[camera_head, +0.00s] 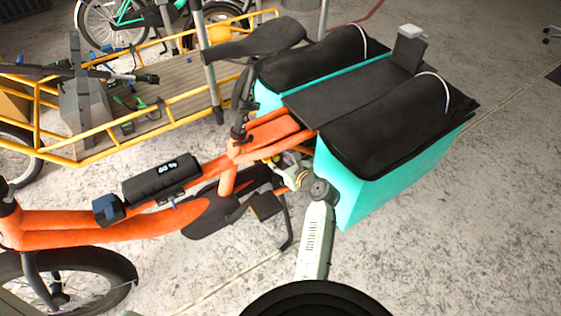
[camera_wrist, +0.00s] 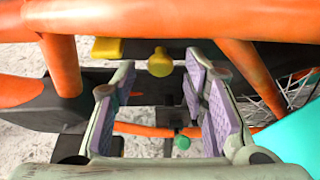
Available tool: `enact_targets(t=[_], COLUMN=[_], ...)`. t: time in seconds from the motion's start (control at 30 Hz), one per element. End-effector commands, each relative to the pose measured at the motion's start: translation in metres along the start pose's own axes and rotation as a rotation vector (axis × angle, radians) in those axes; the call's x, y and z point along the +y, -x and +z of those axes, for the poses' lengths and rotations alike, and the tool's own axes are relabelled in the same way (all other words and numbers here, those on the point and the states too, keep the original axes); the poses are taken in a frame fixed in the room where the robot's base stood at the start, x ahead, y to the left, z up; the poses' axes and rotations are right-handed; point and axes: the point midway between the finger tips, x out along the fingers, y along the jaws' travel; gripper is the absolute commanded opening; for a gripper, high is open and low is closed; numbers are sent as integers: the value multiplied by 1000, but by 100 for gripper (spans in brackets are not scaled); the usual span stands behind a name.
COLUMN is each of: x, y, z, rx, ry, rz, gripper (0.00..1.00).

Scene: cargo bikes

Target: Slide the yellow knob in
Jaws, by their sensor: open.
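The yellow knob (camera_wrist: 160,62) is small and rounded. In the wrist view it hangs below an orange frame tube of the bike. My gripper (camera_wrist: 162,82) is open, with purple pads on both fingers. The knob appears between the fingertips in that view, with visible gaps on both sides; I cannot tell how deep it lies between them. In the head view my gripper (camera_head: 287,168) reaches in under the orange bike (camera_head: 225,180), beside the turquoise box. The knob cannot be made out there.
Another yellow part (camera_wrist: 108,48) sits left of the knob, and a green knob (camera_wrist: 182,142) shows lower down. Orange tubes, spokes (camera_wrist: 285,95) and the turquoise box (camera_head: 385,185) crowd my gripper.

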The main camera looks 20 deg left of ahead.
Motion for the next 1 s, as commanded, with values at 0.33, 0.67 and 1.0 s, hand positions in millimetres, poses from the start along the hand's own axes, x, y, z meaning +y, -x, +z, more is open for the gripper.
enact_targets(t=[0.33,0.67,1.0], x=[0,0,0], y=[-4,-4,-4], z=[0,0,0], rx=[-1,0,0], ry=[1,1,1], rz=[-1,-1,-1], gripper=[39,17,0])
